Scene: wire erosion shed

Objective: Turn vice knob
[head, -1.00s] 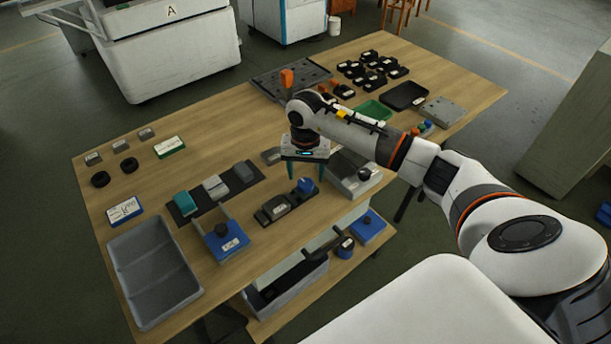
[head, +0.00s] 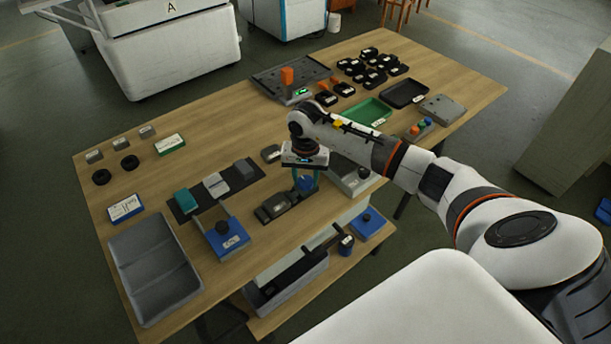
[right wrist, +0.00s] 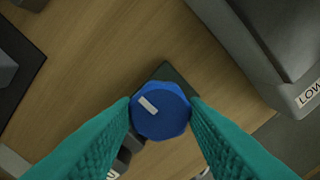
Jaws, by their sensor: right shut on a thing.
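The vice (head: 276,206) is a small dark block on the wooden table, with a blue knob (head: 305,183) at its right end. In the right wrist view the blue knob (right wrist: 160,110) is many-sided with a pale mark on top. My right gripper (head: 305,182) points down over the vice. Its teal fingers (right wrist: 160,115) are shut on the knob, one on each side. Most of the vice body is hidden below the knob and fingers in the wrist view. My left gripper is not in view.
A grey box (head: 350,176) stands close to the right of the knob. A blue box with a black knob (head: 226,238) and a dark mat (head: 183,215) with blocks lie to the left. A grey tray (head: 152,270) is at the front left. Bare wood lies around the vice.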

